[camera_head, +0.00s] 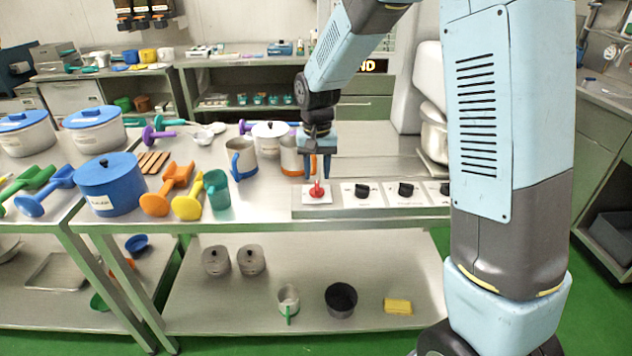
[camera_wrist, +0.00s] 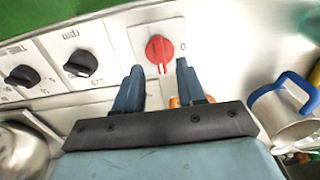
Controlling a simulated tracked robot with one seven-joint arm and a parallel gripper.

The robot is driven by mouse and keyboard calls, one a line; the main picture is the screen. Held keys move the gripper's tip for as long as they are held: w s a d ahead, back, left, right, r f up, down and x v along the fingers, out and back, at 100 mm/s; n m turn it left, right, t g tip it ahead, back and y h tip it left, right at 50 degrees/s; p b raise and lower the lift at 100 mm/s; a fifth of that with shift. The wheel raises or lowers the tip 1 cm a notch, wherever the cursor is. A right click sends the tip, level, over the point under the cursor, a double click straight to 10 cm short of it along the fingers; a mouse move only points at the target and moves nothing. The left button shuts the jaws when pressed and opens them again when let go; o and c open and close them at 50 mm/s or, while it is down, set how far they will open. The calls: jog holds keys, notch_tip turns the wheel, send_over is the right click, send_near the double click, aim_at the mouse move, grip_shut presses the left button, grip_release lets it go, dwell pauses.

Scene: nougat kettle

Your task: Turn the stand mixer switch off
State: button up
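The stand mixer switch is a red rotary knob (camera_head: 317,189) on a white square plate at the left end of the control strip along the counter's front edge. My gripper (camera_head: 318,178) points down just above it. In the wrist view the red knob (camera_wrist: 159,49) shows just beyond and between my two blue fingertips (camera_wrist: 159,67), which are apart with nothing held between them. A white pointer mark on the knob points toward my gripper, and a "0" label is to its right. Contact with the knob cannot be told. The grey mixer (camera_head: 433,75) is partly hidden behind my arm.
Black knobs (camera_head: 362,190) continue the strip to the right. A blue-handled jug (camera_head: 243,160) and an orange-handled jug (camera_head: 296,157) stand close left of and behind my gripper. A teal cup (camera_head: 217,188), scoops and a blue pot (camera_head: 110,184) are further left.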

aim_at(316, 184)
jog(key=shift+f, duration=1.95)
grip_shut()
jog(key=shift+a, duration=0.1)
